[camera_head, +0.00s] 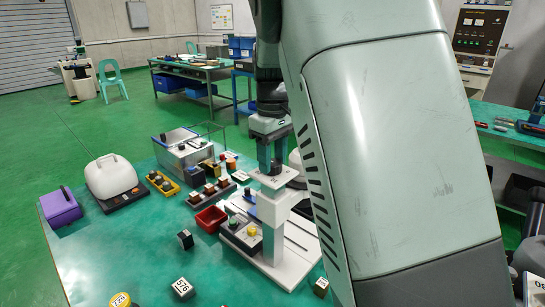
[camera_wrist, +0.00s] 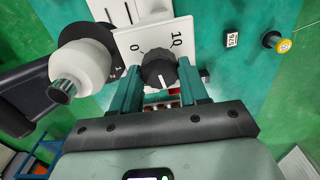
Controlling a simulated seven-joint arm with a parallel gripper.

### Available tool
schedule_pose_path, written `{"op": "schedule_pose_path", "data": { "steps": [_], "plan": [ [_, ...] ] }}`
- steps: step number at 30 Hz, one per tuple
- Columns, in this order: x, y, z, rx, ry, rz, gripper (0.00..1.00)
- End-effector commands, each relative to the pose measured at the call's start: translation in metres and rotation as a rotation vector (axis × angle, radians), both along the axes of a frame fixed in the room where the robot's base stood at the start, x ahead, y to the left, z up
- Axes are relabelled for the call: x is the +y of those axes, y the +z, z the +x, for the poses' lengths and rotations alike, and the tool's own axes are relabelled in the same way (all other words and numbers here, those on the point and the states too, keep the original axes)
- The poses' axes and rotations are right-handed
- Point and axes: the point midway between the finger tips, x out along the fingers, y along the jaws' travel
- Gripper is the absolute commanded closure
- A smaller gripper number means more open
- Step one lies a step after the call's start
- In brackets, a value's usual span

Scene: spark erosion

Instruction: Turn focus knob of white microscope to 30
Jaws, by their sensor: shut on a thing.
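The white microscope (camera_head: 274,238) stands on the green table in the head view, partly behind my arm. A pale dial plate (camera_head: 284,181) sits at its top; in the wrist view this plate (camera_wrist: 181,34) shows the marks 0 and 10, and its other marks are hidden. The black focus knob (camera_wrist: 159,65) rises from the plate. My gripper (camera_wrist: 157,76) is shut on the knob, one green finger on each side. In the head view my gripper (camera_head: 270,163) points down at the plate.
A white rounded part with a dark ribbed end (camera_wrist: 82,70) is close left of the dial in the wrist view. A red bin (camera_head: 210,219), a control box with buttons (camera_head: 240,234) and marked blocks (camera_head: 182,288) are near the microscope. The front-left table is mostly clear.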

Motion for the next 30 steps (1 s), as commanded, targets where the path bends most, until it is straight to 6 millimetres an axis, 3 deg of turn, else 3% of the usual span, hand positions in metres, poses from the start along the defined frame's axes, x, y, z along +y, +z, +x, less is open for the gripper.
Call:
{"op": "schedule_pose_path", "data": {
  "steps": [8,30],
  "plan": [
    [-0.0005,0.0008,0.0003,-0.001,-0.141,0.001,0.86],
    [-0.0012,0.0013,0.0008,-0.002,-0.750,0.002,0.86]
  ]
}}
